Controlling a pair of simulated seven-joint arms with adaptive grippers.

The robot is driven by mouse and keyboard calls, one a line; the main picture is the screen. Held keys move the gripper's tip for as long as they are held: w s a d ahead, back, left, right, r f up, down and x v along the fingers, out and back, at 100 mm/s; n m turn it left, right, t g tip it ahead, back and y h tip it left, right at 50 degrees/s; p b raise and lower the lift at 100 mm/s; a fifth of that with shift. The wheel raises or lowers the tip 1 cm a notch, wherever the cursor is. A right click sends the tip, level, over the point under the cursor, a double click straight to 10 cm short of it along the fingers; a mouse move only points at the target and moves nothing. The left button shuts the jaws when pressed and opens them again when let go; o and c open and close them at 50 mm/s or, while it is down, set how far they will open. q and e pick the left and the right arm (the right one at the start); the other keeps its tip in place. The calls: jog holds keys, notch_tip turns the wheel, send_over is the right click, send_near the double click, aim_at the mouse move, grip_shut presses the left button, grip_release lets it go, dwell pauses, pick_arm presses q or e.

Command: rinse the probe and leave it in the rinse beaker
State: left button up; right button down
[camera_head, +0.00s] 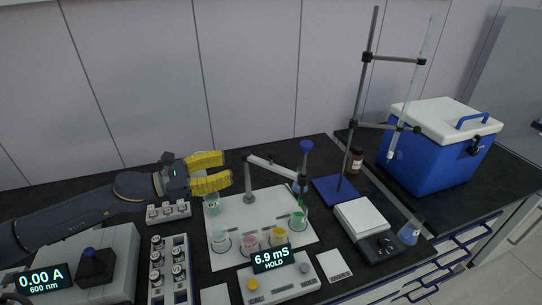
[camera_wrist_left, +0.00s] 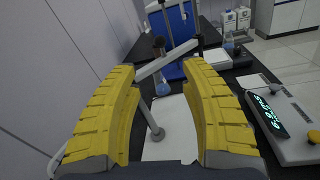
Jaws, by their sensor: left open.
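The probe (camera_head: 306,148) has a blue top and hangs upright at the end of a jointed holder arm (camera_head: 270,165). Its lower end is over or in a small beaker with green contents (camera_head: 298,221); I cannot tell how deep. The holder also shows in the left wrist view (camera_wrist_left: 156,131). A row of beakers stands on the white mat (camera_head: 235,215): pale (camera_head: 220,241), pink (camera_head: 250,243) and yellow (camera_head: 278,237). Which one is the rinse beaker is unclear. My left gripper (camera_head: 229,171) is open and empty, left of the holder, above a pale green beaker (camera_head: 212,206). My right gripper is not seen.
The meter (camera_head: 277,283) reads 6.9 mS HOLD. A balance (camera_head: 362,220), a stand with clamped glass tube (camera_head: 363,95) and a blue cooler (camera_head: 435,150) stand to the right. A vial rack (camera_head: 168,270) and a photometer reading 0.00 A (camera_head: 80,265) stand front left.

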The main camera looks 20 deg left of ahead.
aim_at(271, 155)
pick_arm(q)
jog(key=shift+x, duration=7.15)
jog(key=shift+o, duration=0.4)
grip_shut()
